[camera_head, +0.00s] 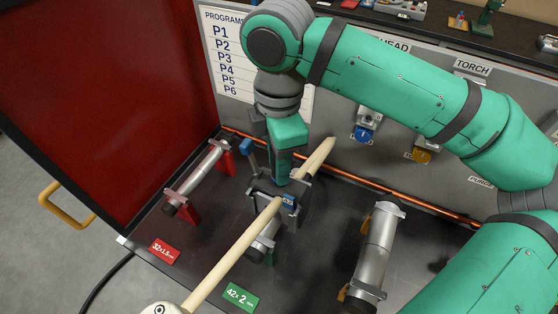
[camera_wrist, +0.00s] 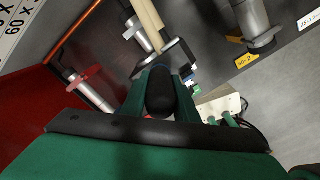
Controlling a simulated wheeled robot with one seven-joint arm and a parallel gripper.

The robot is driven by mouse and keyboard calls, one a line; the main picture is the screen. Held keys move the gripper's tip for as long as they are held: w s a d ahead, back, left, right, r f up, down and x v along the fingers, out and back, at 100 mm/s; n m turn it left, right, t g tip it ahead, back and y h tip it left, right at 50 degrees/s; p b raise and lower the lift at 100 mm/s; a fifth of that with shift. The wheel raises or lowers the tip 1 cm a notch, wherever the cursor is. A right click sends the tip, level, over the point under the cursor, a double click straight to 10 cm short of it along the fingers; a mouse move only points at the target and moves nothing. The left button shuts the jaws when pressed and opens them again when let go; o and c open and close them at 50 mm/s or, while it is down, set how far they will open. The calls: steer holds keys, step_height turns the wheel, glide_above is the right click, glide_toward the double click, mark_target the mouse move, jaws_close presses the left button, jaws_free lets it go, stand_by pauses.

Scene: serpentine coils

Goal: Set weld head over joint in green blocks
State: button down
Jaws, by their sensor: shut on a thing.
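My gripper (camera_head: 284,178) points down over the middle of the bench and is shut on the weld head (camera_head: 289,201), a dark, open-framed tool with a blue face. In the wrist view, the weld head's black handle (camera_wrist: 160,94) lies between my fingers, with its grey clamp part (camera_wrist: 182,56) beyond. The pipe in the green blocks (camera_head: 266,240) lies just below and partly behind the weld head. The head and the beige hose hide much of that pipe, its joint and the green blocks. I cannot tell whether the head touches the pipe.
A pipe in red blocks (camera_head: 200,165) is at left, and another pipe in yellow blocks (camera_head: 378,245) at right. A green 42x2 label (camera_head: 241,297) lies in front. A copper pipe (camera_head: 380,192) runs along the back panel.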

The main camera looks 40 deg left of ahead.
steer(key=shift+f, duration=2.2)
stand_by(1.2)
steer(key=c, duration=1.3)
jaws_free()
step_height(320, 180, up, 11)
steer(key=shift+f, duration=0.1)
